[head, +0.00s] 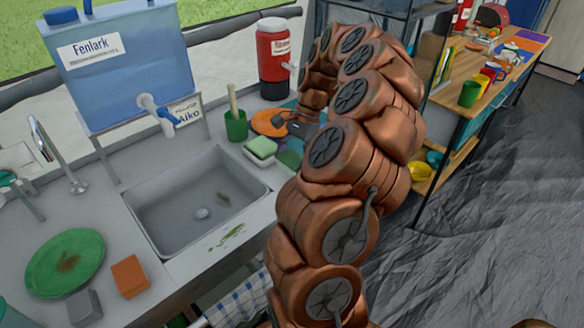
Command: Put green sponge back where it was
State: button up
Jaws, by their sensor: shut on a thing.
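The green sponge (261,147), a small block with a pale top and darker green below, shows at the right back corner of the sink. My gripper (287,131) is dark and small in this view, just above and right of the sponge. It is shut on the sponge, though the fingertips and the contact are hard to make out. Another green item (290,158) lies close to the right, partly hidden by my copper-coloured arm.
A green cup (236,126) and an orange plate (268,121) stand close behind the sponge. A red dispenser (274,60) is at the back. A green plate (64,262) and an orange sponge (130,276) are front left.

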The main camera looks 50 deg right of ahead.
aim_at(297, 156)
jog(key=shift+f+p, duration=0.35)
jog(key=shift+f, duration=1.35)
jog(key=shift+f, duration=0.15)
jog(key=o, duration=1.2)
jog(key=shift+r, duration=0.25)
jog(key=b+v, duration=0.1)
jog(key=v, duration=0.7)
jog(key=shift+d+r, duration=0.1)
jog(key=shift+b+v, duration=0.5)
jog(key=shift+v, duration=1.3)
